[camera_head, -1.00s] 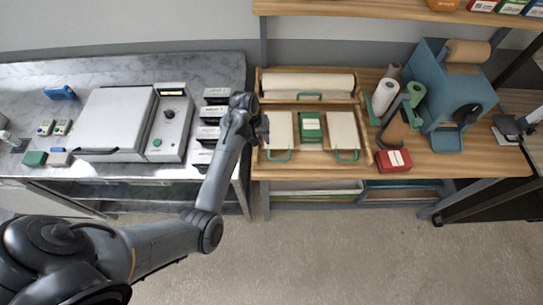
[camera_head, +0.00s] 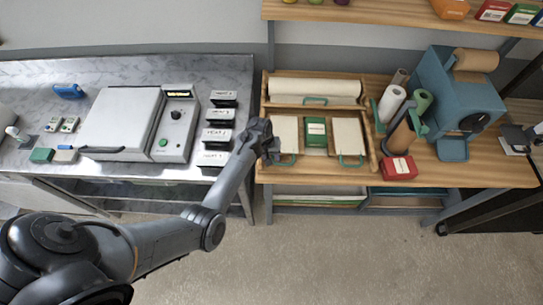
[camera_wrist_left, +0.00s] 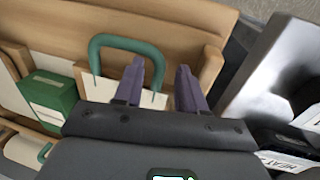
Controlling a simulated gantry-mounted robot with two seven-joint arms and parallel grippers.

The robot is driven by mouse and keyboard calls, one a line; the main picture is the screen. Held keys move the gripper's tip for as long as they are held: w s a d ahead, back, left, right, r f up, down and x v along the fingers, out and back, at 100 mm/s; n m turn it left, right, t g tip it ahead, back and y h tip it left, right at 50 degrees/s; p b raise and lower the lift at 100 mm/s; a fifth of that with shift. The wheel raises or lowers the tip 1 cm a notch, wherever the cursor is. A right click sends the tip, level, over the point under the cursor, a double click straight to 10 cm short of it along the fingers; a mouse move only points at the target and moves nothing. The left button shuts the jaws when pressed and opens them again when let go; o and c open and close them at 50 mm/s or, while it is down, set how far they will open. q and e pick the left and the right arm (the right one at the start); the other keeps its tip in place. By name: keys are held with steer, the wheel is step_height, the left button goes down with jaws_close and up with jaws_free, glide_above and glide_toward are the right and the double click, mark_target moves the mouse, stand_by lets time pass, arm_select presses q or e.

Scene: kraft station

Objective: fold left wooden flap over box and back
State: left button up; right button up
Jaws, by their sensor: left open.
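The left flap (camera_head: 287,129) is a cream panel lying flat in the wooden station, left of the green box (camera_head: 315,131). Its green handle (camera_head: 287,161) is at the near edge. My left gripper (camera_head: 273,151) is open beside that handle at the station's left front corner. In the left wrist view the gripper (camera_wrist_left: 160,76) has both fingers apart, and one leg of the handle (camera_wrist_left: 121,41) shows between them. Contact is not clear. The green box (camera_wrist_left: 48,98) lies left there. The right flap (camera_head: 348,134) also lies flat. My right gripper is not in view.
A wooden frame (camera_wrist_left: 170,28) borders the handle. A roll (camera_head: 315,87) lies behind the flaps. A red box (camera_head: 399,168), upright rolls (camera_head: 391,103) and a blue dispenser (camera_head: 462,95) stand right. Labelled black holders (camera_head: 216,136) and a press (camera_head: 120,120) are left.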

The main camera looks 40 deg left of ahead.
arm_select(q)
jaws_close()
steer(key=shift+r, duration=0.1)
stand_by(0.4)
